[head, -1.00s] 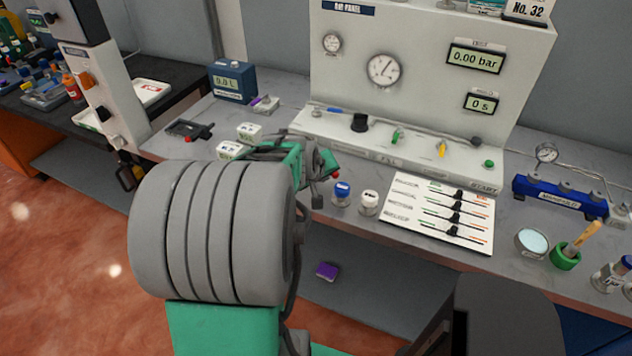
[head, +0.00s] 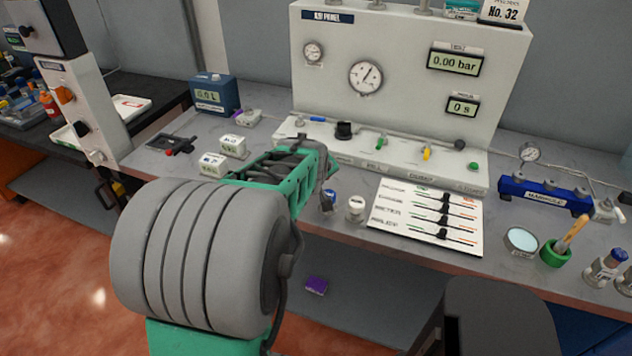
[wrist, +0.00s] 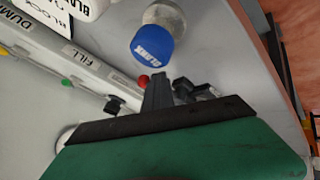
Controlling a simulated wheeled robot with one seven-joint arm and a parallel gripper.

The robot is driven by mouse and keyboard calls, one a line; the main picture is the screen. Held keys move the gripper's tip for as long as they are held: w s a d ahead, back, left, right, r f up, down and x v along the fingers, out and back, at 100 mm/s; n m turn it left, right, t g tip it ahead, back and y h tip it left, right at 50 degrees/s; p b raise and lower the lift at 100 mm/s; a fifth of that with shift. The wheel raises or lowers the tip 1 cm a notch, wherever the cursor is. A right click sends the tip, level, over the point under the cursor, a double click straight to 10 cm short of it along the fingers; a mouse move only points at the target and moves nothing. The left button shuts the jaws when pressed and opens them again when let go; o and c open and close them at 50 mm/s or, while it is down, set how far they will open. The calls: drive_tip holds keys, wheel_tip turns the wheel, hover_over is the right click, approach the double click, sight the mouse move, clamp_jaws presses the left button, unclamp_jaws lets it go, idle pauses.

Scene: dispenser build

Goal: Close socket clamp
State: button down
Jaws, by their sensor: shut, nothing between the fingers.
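My gripper (head: 327,198) is shut and empty, low over the bench in front of the panel, beside the blue-capped vial. In the wrist view, its dark fingertips (wrist: 159,84) point towards a small red ball-shaped knob (wrist: 143,80), which may belong to the socket clamp. Whether they touch the knob is unclear. A small black part (wrist: 113,104) lies left of the fingers. A black fixture with a red-tipped lever (head: 178,151) lies at the bench's left; I cannot tell which is the socket clamp.
The blue-capped vial (wrist: 152,45), labelled BLANK, stands close to my fingers. A white-capped vial (head: 356,208) and a slider card (head: 425,222) are to the right. The panel (head: 405,75) rises behind.

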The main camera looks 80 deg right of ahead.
drive_tip(key=shift+s+d+r, duration=0.2)
drive_tip(key=shift+r, duration=0.05)
drive_tip(key=shift+r, duration=0.2)
drive_tip(key=v, duration=0.7)
drive_tip(key=shift+w+a+b, duration=0.25)
drive_tip(key=shift+a+b, duration=0.1)
drive_tip(key=shift+a, duration=0.1)
drive_tip(key=shift+f, duration=0.1)
